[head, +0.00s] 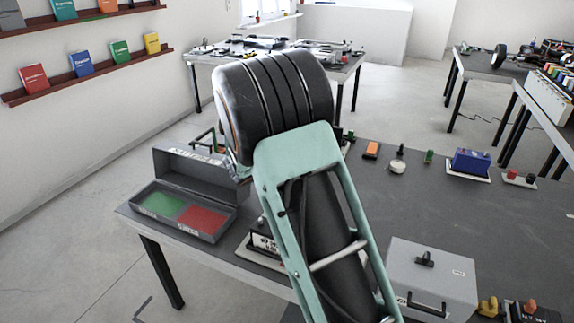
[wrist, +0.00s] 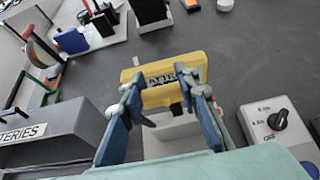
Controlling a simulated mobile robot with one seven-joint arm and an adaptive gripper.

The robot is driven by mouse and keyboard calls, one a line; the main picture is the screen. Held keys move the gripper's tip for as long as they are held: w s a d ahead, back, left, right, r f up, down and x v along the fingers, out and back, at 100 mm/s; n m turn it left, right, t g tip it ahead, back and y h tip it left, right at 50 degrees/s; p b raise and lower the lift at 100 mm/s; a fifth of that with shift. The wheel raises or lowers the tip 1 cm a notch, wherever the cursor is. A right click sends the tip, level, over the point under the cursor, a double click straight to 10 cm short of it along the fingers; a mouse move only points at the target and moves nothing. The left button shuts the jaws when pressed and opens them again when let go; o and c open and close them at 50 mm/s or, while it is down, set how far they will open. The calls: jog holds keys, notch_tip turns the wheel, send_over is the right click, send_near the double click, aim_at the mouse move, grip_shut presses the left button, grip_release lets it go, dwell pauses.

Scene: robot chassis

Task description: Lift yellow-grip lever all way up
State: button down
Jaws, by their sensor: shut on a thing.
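The yellow grip (wrist: 190,68) of the lever is near the middle of the wrist view, a wide yellow block with a dark lettered label. My gripper (wrist: 161,90) has its blue fingers on either side of the grip's lower part and is shut on it. A pale body (wrist: 172,140) shows below the grip between the fingers; the lever's pivot and how far it is raised cannot be made out. In the head view my arm hides the yellow grip and my gripper.
A grey battery box (head: 187,223) with green and red areas stands left, its lid open. A knob box (wrist: 272,135) is close right of my gripper in the wrist view. A grey box (head: 432,277) with a handle stands right. The table's middle right (head: 420,205) is clear.

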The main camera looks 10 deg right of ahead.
jog(key=shift+d, duration=0.1)
jog(key=c, duration=1.4)
grip_release()
jog(key=shift+w, duration=0.1)
jog(key=shift+c, duration=0.2)
jog(key=v, duration=1.2)
